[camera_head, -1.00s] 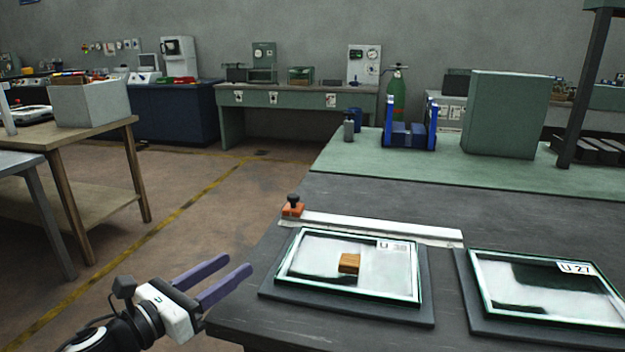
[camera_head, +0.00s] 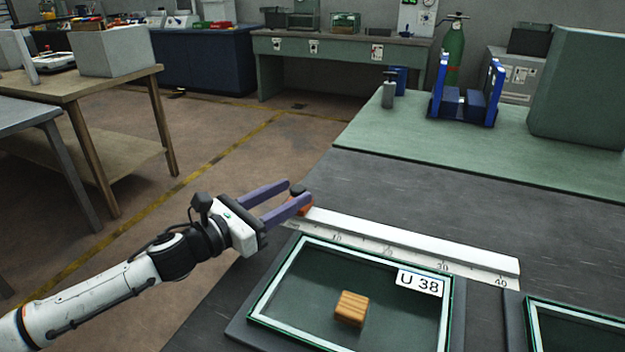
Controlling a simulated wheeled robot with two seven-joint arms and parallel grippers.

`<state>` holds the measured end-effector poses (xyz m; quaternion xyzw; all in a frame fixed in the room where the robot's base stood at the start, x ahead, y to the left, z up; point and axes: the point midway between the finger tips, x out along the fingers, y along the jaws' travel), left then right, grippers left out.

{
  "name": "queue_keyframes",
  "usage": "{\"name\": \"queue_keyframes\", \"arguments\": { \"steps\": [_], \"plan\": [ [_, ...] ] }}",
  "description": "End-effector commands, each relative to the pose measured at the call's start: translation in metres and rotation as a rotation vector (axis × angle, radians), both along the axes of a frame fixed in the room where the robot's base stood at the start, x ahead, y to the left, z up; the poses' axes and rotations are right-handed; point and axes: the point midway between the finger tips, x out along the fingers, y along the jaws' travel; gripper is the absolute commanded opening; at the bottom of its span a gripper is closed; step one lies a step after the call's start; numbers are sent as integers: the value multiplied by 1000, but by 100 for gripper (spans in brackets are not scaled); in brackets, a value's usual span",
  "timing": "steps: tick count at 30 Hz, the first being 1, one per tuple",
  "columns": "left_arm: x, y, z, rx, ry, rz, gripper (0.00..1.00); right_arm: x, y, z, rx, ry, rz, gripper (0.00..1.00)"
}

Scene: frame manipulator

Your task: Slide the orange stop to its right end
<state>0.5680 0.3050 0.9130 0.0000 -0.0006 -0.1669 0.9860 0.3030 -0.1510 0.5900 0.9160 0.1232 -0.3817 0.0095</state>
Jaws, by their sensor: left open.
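The orange stop (camera_head: 304,207) with its dark knob (camera_head: 297,190) sits at the left end of a white rail (camera_head: 410,243) marked with a scale. My left gripper (camera_head: 298,194) is open, and its two purple fingers reach toward the stop from the left. The fingertips are at the stop in the picture and hide part of it. I cannot tell whether they touch it. My right gripper is not in view.
A glass-topped frame labelled U 38 (camera_head: 262,310) with a wooden block (camera_head: 351,308) lies just in front of the rail. Another frame (camera_head: 575,330) lies at the right. Blue stands (camera_head: 465,104) are on the green mat behind.

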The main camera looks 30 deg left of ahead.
Motion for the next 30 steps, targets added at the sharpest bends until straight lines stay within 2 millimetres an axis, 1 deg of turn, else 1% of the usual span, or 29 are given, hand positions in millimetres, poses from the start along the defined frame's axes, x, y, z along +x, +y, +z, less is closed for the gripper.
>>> {"name": "queue_keyframes", "arguments": {
  "steps": [1, 6, 12, 18, 26, 27, 29, 30],
  "plan": [
    [8, -2, 3, -2, -3, 1, 43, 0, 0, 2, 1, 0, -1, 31],
    [31, -10, 3, -2, -3, 1, 43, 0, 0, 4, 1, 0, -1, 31],
    [53, -18, 1, -2, 0, 1, 43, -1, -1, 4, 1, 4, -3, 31],
    [63, -22, 0, 0, 0, 0, 43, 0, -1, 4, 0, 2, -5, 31],
    [64, -23, 0, 0, 1, 0, 43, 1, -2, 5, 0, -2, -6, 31],
    [64, -23, 0, 0, 1, 0, 42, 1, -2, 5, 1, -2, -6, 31],
    [64, -23, 0, 0, 1, 0, 32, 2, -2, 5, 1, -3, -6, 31],
    [64, -23, 0, 0, 1, 0, 25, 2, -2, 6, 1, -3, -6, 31]
  ]
}}
